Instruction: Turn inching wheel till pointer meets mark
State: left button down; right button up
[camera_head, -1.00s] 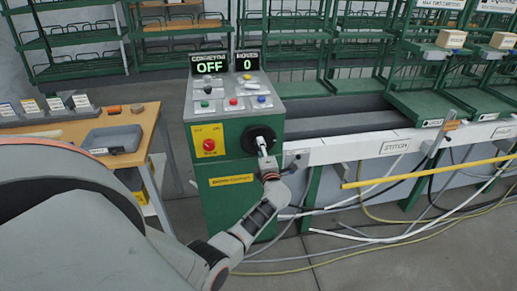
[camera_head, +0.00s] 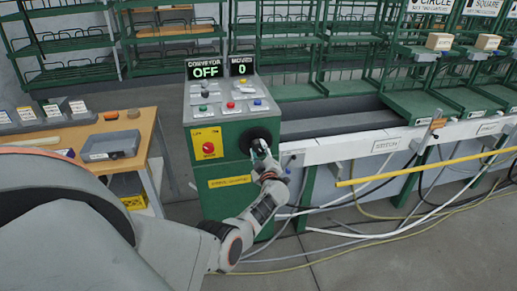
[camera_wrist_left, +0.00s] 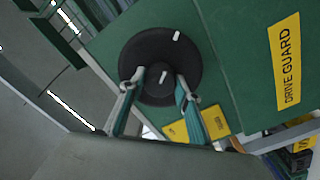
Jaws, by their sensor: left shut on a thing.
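The black inching wheel (camera_head: 256,136) is on the front of the green machine cabinet. In the left wrist view the wheel (camera_wrist_left: 145,46) is a round black disc with a short white line near its rim. A smaller round hub (camera_wrist_left: 157,90) in front carries another white line, and the two lines are not quite in one line. I cannot tell which line is pointer and which is mark. My left gripper (camera_head: 263,150) is at the wheel; in the wrist view its fingers (camera_wrist_left: 158,96) are shut on the hub from both sides. My right gripper is out of view.
The control panel (camera_head: 228,95) on top has buttons and displays reading OFF and 0. A yellow plate with a red knob (camera_head: 208,149) is left of the wheel. A wooden table (camera_head: 148,125) stands left; a white conveyor rail (camera_head: 350,148) runs right. Cables lie on the floor.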

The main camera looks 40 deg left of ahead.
pick_arm(q)
jog(key=shift+m, duration=0.5)
jog(key=c, duration=1.5)
grip_release()
jog(key=shift+o, duration=0.2)
